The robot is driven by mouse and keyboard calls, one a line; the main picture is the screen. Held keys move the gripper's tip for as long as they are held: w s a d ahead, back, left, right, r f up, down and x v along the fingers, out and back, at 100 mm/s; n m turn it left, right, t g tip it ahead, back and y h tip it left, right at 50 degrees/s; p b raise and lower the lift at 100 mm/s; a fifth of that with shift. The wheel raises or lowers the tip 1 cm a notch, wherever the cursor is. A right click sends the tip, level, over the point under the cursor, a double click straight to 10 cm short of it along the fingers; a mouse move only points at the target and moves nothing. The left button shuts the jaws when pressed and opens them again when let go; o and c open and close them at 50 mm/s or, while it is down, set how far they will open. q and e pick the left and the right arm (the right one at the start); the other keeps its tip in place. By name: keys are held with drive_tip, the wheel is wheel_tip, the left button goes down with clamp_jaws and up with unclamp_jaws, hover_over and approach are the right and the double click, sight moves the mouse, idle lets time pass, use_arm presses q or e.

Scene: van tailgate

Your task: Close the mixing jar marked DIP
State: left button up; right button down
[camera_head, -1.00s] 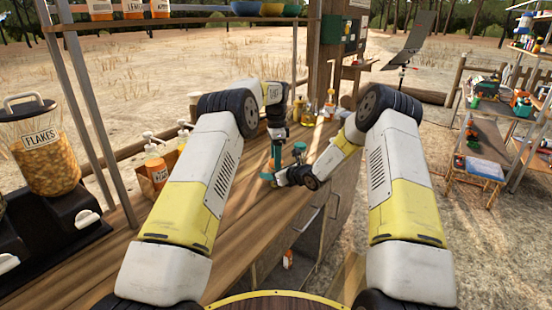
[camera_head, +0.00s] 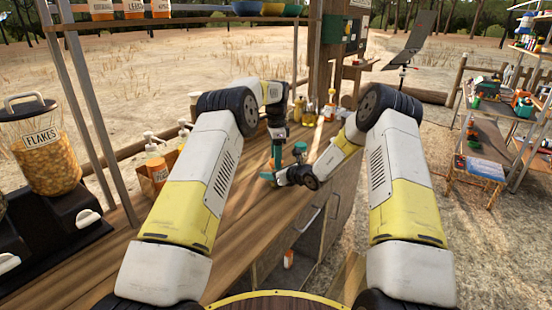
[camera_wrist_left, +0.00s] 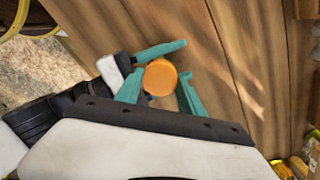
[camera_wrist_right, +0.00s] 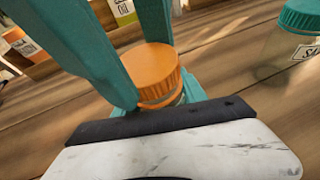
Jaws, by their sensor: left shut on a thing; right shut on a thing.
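The mixing jar shows an orange round lid (camera_wrist_left: 160,77) in the left wrist view. In the right wrist view the lid (camera_wrist_right: 150,68) sits on a clear jar body (camera_wrist_right: 177,99), mostly hidden; no DIP mark is readable. My left gripper (camera_head: 276,164) comes down from above, its teal fingers (camera_wrist_left: 159,96) shut on the lid from both sides. My right gripper (camera_head: 272,177) reaches in low from the side and is shut on the jar body beneath the lid. In the head view the grippers hide the jar. Whether the lid is fully seated cannot be told.
A teal-lidded jar (camera_wrist_right: 300,20) stands close by on the wooden counter (camera_head: 190,262). A FLAKES dispenser (camera_head: 45,150) is at the left. The near counter is clear.

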use_arm(q)
drive_tip(key=shift+s+d+f, duration=0.15)
drive_tip(key=shift+f, duration=0.5)
idle(0.5)
drive_tip(key=shift+w+r, duration=0.15)
drive_tip(key=shift+w, duration=0.05)
drive_tip(key=shift+s+r, duration=0.15)
drive_tip(key=shift+r, duration=0.25)
idle(0.9)
